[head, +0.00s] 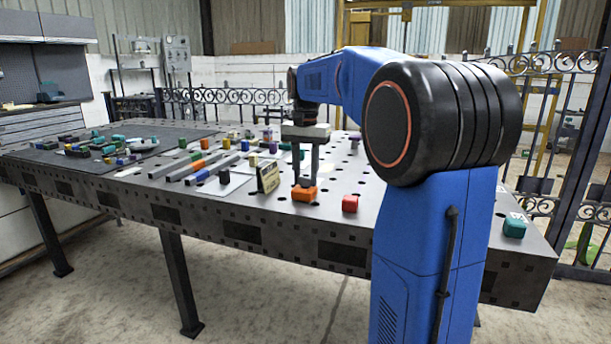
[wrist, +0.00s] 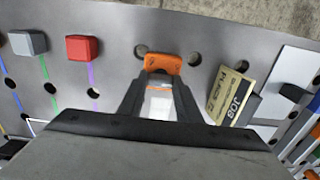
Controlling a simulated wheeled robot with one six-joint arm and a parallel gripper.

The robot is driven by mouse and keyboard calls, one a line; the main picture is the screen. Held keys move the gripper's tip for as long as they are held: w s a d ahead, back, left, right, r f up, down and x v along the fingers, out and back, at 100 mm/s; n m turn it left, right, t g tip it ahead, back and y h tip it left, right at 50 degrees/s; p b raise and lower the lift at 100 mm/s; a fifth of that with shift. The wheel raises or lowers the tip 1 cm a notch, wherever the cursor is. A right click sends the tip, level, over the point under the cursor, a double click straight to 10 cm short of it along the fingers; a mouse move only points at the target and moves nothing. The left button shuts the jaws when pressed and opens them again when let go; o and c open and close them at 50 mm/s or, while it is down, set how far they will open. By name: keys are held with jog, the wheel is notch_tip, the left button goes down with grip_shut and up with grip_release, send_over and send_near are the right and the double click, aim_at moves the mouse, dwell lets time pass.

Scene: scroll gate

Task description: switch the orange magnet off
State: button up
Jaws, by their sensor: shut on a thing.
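The orange magnet (head: 304,193) sits on the perforated steel table near its front edge. My gripper (head: 305,183) reaches straight down onto it. In the wrist view my gripper (wrist: 160,88) has its two fingers at the near side of the orange magnet (wrist: 162,63), shut on it. The magnet's switch cannot be made out, so I cannot tell whether it is on or off.
A red block (head: 350,203) stands just right of the orange magnet, and a small job card (head: 268,178) stands to its left. A teal block (head: 515,228) is at the right end. Several bars and blocks lie on the table's (head: 340,235) left half.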

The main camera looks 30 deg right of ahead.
aim_at(306, 177)
jog(key=o, duration=1)
jog(key=shift+o, duration=0.2)
jog(key=shift+r, duration=0.1)
notch_tip(306, 177, up, 17)
jog(key=s+a+f+n+t, duration=0.1)
jog(key=s+a+f+n, duration=0.2)
jog(key=s+a+f, duration=0.35)
jog(key=s+a+f+n+t, duration=0.2)
jog(key=s+a+f+n, duration=0.15)
jog(key=s+f, duration=0.45)
jog(key=s+a+f+n+t, duration=0.1)
jog(key=s+a+f+n, duration=0.1)
jog(key=s+f, duration=0.6)
jog(key=s+a+f+n, duration=0.2)
jog(key=s+f, duration=0.5)
jog(key=f, duration=0.5)
jog(key=shift+s+a+t, duration=0.35)
jog(key=shift+a+t, duration=0.05)
jog(key=shift+a, duration=0.45)
